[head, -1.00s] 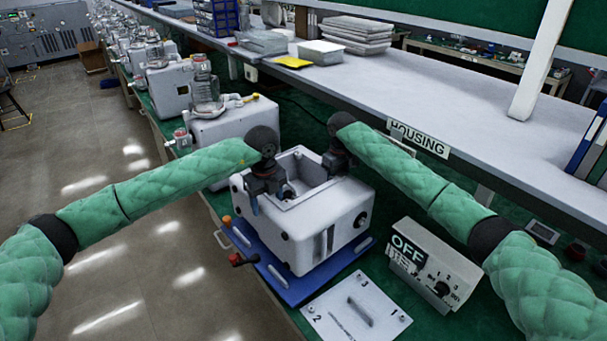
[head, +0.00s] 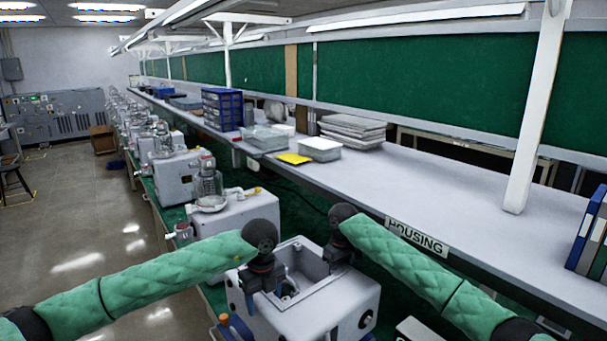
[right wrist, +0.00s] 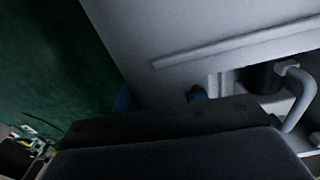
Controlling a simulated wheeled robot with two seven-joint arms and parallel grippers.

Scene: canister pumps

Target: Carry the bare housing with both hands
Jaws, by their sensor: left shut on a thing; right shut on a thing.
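The bare housing (head: 318,308), a light grey open-topped box, is at the bottom centre of the head view, its lower part cut off by the frame. My left gripper (head: 262,284) is shut on its left wall. My right gripper (head: 336,258) is shut on its far right wall; its fingertips are mostly hidden. In the right wrist view, a grey housing wall (right wrist: 190,35) fills the top, with my dark gripper body across the bottom. A sliver of the blue base (head: 237,327) shows at the housing's lower left.
A grey shelf (head: 440,190) with a HOUSING label (head: 417,238) runs behind and right of the housing. Another pump (head: 235,213) with a glass jar stands close behind it on the left. Floor lies left.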

